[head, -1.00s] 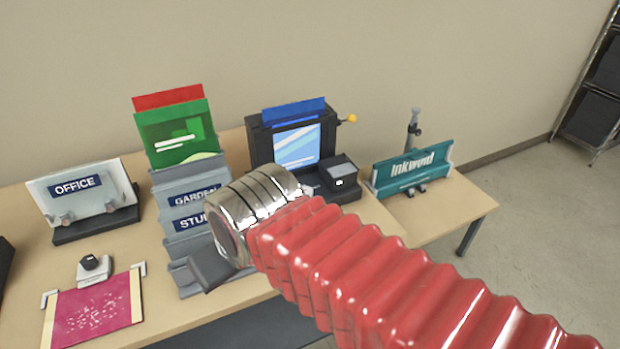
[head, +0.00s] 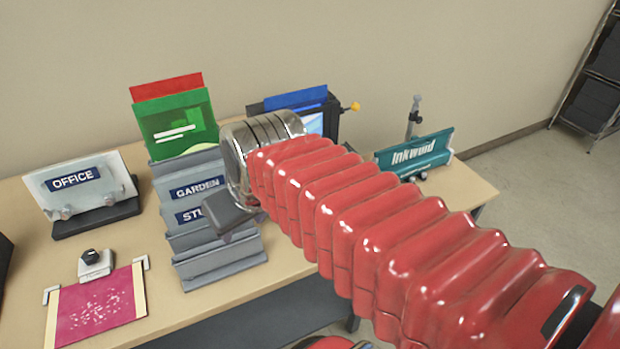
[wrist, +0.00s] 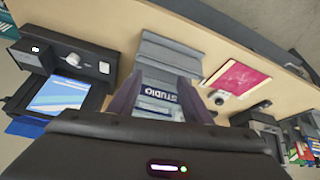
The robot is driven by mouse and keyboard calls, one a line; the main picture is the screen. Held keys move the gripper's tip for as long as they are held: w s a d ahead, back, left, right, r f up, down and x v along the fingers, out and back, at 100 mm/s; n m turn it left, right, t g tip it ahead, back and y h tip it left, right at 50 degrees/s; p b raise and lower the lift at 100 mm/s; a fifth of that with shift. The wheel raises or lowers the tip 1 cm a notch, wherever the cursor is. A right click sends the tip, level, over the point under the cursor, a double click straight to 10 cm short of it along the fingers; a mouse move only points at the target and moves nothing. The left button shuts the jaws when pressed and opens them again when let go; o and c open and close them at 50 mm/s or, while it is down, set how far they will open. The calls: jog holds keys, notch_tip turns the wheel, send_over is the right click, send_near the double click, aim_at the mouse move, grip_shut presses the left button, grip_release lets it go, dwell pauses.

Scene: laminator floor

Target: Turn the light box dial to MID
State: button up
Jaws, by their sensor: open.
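An OFFICE sign (head: 90,188) on a black stand is at the left. A magenta sheet (head: 98,308) lies in front of it. A teal Inkwell sign (head: 415,152) is at the right. A yellow knob (head: 355,106) sticks out beside the light box.

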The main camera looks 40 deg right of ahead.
jog(key=w+d+f+m, duration=0.1)
jog(key=w+d, duration=0.3)
jog(key=d, duration=0.9)
jog(key=w+d+f+m+g, duration=0.1)
jog(key=w+d, duration=0.2)
jog(key=d, duration=1)
jog(key=shift+w+d+m+h, duration=0.25)
jog(key=shift+w+m+h, duration=0.05)
jog(key=shift+w+h, duration=0.1)
jog(key=shift+f, duration=0.2)
jog(key=x, duration=1.3)
jog(key=shift+f, duration=0.3)
jog(key=shift+c, duration=0.2)
